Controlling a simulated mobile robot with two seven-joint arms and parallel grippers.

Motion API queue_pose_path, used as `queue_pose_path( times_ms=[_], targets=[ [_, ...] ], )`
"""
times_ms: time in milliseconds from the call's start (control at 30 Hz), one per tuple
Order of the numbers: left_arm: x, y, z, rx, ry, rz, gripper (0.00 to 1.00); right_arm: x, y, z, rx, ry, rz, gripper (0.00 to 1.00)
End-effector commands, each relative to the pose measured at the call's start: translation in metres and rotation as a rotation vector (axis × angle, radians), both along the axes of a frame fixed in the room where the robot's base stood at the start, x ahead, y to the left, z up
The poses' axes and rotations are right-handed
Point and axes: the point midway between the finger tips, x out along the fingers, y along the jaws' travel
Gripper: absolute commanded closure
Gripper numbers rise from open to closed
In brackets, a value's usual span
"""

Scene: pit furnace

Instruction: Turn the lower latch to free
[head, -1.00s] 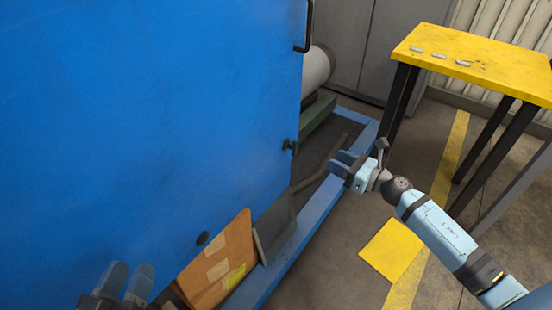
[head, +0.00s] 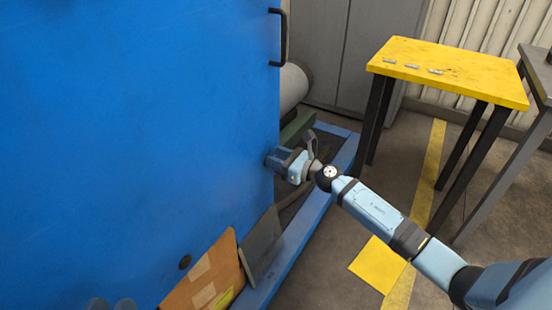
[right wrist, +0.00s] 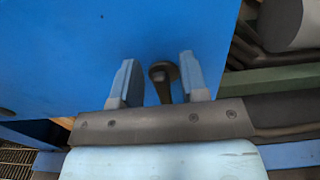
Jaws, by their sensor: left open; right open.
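The lower latch (right wrist: 163,75) is a small dark handle near the edge of the blue panel (head: 130,130). In the right wrist view it stands between the two fingers of my open right gripper (right wrist: 158,82), with a visible gap on each side. In the head view my right gripper (head: 274,159) is at the panel's right edge and hides the latch. My left gripper (head: 111,304) is open at the bottom left, with only its fingertips in view, in front of the panel.
A black handle (head: 282,38) is higher on the panel's edge. A cardboard box (head: 212,270) and a grey plate (head: 262,246) stand below, by a blue frame rail (head: 300,250).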

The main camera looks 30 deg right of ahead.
Motion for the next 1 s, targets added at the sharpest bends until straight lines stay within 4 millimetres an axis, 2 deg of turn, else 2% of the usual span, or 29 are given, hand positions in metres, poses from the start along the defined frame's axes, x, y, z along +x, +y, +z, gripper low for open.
queue_pose_path(
  times_ms=[333, 367, 500, 533, 767, 1000],
  targets=[
    [0.0, -0.0001, -0.0004, 0.001, 0.002, -0.001, 0.57, 0.0038, 0.0025, -0.0002, -0.001, 0.001, 0.0, 0.6],
    [-0.0001, -0.0002, -0.0004, 0.001, 0.002, -0.001, 0.57, 0.0038, 0.0025, -0.0002, -0.001, 0.001, 0.0, 0.64],
    [0.0, -0.0001, -0.0003, 0.001, 0.002, -0.001, 0.57, 0.0036, 0.0025, -0.0002, 0.0, 0.0, 0.0, 0.96],
    [0.0, -0.0001, -0.0003, 0.001, 0.002, -0.001, 0.57, 0.0036, 0.0025, -0.0002, 0.0, 0.0, 0.0, 1.0],
    [-0.0001, 0.0002, 0.0004, 0.002, 0.001, -0.001, 0.57, 0.0037, 0.0022, 0.0001, 0.006, 0.004, 0.0, 1.0],
    [0.0004, 0.0011, 0.0092, -0.003, -0.017, 0.004, 0.57, 0.0049, 0.0006, 0.0018, 0.072, 0.042, 0.001, 1.0]
  ],
)
